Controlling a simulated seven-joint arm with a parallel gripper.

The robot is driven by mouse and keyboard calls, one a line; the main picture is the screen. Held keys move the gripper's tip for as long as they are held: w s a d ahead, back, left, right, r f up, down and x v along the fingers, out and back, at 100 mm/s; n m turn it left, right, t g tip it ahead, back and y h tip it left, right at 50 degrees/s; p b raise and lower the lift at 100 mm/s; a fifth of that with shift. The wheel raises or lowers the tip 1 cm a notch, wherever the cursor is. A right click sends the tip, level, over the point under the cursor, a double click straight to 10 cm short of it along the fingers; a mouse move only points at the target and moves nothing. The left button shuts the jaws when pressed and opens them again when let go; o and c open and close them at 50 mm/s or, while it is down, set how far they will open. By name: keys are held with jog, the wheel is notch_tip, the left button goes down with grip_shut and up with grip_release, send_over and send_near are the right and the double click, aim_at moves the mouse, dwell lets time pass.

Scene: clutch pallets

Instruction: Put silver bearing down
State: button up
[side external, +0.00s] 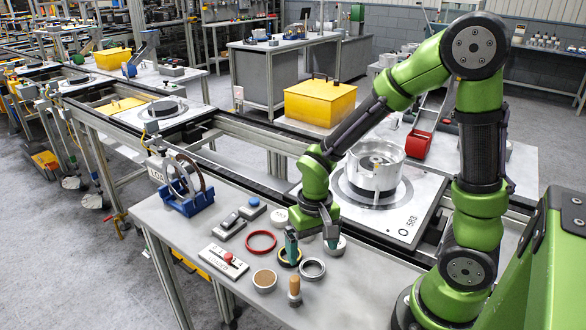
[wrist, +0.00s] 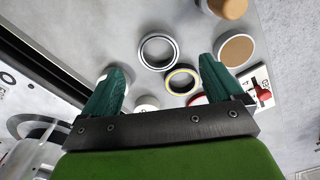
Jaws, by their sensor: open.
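The silver bearing (side external: 312,276) is a ring lying flat on the grey table near its front edge. In the wrist view the silver ring (wrist: 142,57) lies ahead of the fingers, roughly centred between them. My gripper (side external: 312,246) is open and empty, its two green fingers pointing down over the table just behind the bearing. The fingers also show in the wrist view (wrist: 161,66), spread wide apart. A black and yellow ring (wrist: 169,81) lies close beside the bearing. A pale round part (side external: 338,250) is partly hidden by one finger.
Behind, a pallet (side external: 408,222) carries a clear-walled housing (side external: 376,160).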

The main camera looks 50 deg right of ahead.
jog(key=shift+d+f, duration=0.15)
jog(key=shift+f, duration=2.6)
jog(key=c, duration=1.3)
notch_tip(320, 180, up, 10)
jog(key=w+r+n, duration=0.6)
jog(key=w+r, duration=0.2)
jog(key=r, duration=0.1)
jog(key=n, duration=0.3)
send_near(312, 271)
jog(key=w, duration=0.5)
jog(key=w+f, duration=0.1)
jog(key=w, duration=0.9)
jog(key=shift+w+f, duration=0.15)
jog(key=shift+f, duration=1.95)
